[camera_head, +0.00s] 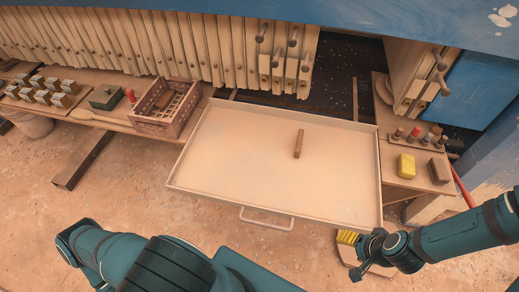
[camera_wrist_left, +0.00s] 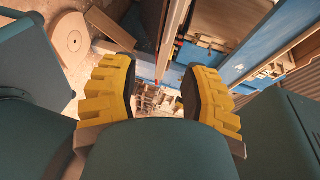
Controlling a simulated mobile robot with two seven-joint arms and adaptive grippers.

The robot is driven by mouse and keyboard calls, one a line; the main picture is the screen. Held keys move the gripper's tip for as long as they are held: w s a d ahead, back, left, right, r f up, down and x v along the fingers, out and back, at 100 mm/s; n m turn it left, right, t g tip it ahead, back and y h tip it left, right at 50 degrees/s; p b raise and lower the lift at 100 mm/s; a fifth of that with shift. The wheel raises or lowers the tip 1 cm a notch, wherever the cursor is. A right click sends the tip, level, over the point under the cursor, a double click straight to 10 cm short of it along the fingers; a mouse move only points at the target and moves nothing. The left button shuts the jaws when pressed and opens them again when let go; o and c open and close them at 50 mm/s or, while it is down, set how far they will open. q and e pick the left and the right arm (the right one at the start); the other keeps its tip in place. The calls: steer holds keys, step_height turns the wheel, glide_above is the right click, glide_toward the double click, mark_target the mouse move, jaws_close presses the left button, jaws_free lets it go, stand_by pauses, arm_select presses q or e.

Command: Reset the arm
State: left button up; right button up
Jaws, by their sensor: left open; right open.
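My right arm comes in from the right in the head view. Its gripper (camera_head: 357,250) is over the floor, just off the near right corner of the large pale tray (camera_head: 230,187). One yellow finger pad shows; the other is mostly hidden. I see nothing held in it. My left arm is folded at the lower left of the head view, and its gripper does not show there. In the left wrist view, the left gripper (camera_wrist_left: 158,95) has its two yellow ridged fingers wide apart with nothing between them.
A brown bar (camera_head: 299,143) lies in the tray. A slatted crate (camera_head: 168,107) stands left of it. A yellow block (camera_head: 405,166) and a dark brown block (camera_head: 439,171) lie on the right bench. Filter plates (camera_head: 150,45) line the back. The floor at left is mostly clear.

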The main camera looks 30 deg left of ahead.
arm_select(q)
steer(key=w+d+r+m+g+h, duration=0.25)
steer(key=m+g+h, duration=0.5)
steer(key=m, duration=0.55)
steer(key=w+d+r+m+g+h, duration=0.1)
steer(key=d+r+m+g+h, duration=0.25)
steer(key=m+g+h, duration=0.65)
steer(key=w+a+f+m+g+y, duration=0.1)
steer(key=w+m+y, duration=0.5)
steer(key=m, duration=0.4)
steer(key=w+a+m+g+y, duration=0.1)
steer(key=w+m+y, duration=0.4)
steer(key=m+y, duration=0.4)
steer(key=w+d+r+m+t, duration=0.3)
steer(key=w+m, duration=0.2)
steer(key=w, duration=0.1)
steer(key=w+d+r+m+t, duration=0.3)
steer(key=w+r+m, duration=0.1)
steer(key=w, duration=0.2)
steer(key=shift+y, duration=0.35)
steer(key=f+b, duration=0.4)
steer(key=f, duration=0.1)
steer(key=f+b, duration=0.3)
steer(key=shift+s+a+f, duration=0.1)
steer(key=shift+s+f, duration=0.1)
steer(key=shift+s, duration=0.05)
arm_select(e)
step_height(320, 180, down, 8)
steer(key=shift+a+r, duration=0.15)
steer(key=shift+a, duration=0.05)
